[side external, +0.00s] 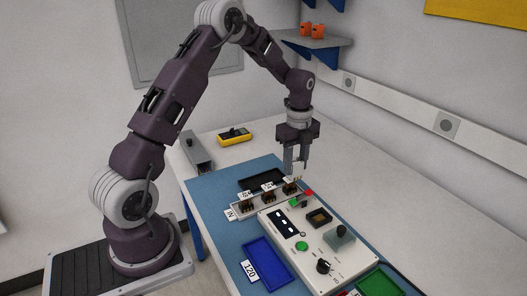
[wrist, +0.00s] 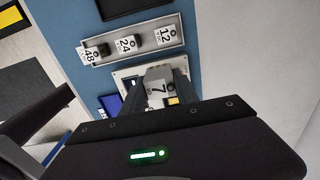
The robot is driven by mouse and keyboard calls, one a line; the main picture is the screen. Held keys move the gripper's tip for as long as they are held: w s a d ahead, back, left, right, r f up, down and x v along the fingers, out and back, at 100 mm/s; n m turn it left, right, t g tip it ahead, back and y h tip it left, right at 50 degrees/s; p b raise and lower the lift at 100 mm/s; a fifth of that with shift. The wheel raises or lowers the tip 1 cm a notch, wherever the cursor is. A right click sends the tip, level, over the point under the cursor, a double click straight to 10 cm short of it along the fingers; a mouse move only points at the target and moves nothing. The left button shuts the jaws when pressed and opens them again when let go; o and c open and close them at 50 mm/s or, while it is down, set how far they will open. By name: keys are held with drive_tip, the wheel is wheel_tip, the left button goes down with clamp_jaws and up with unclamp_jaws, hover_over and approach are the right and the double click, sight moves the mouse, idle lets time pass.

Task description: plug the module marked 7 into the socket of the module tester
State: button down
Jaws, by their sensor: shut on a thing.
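The module marked 7 (wrist: 157,84) is a light grey block with a 7 on its face; my gripper (wrist: 165,85) is shut on it. In the side view my gripper (side external: 297,163) points down and holds the small pale module (side external: 297,172) above the far end of the module tester (side external: 288,249). The tester is a white panel with a display, green button, black knob and a dark square socket (side external: 319,216). The module is apart from the socket, up and to its left in the side view. In the wrist view the module and fingers hide much of the tester (wrist: 122,76).
A blue tray (side external: 268,262) labelled 120, a green tray (side external: 381,283) and a black tray (side external: 262,180) lie around. A yellow meter (side external: 234,135) stands behind.

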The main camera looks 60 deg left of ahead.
drive_tip(key=w+d, duration=0.1)
drive_tip(key=d, duration=1)
drive_tip(key=shift+w+d+f, duration=0.1)
drive_tip(key=shift+f, duration=2.95)
drive_tip(key=shift+f, duration=0.85)
drive_tip(key=shift+c, duration=1.9)
unclamp_jaws()
wheel_tip(320, 180, up, 8)
drive_tip(key=shift+f, duration=0.2)
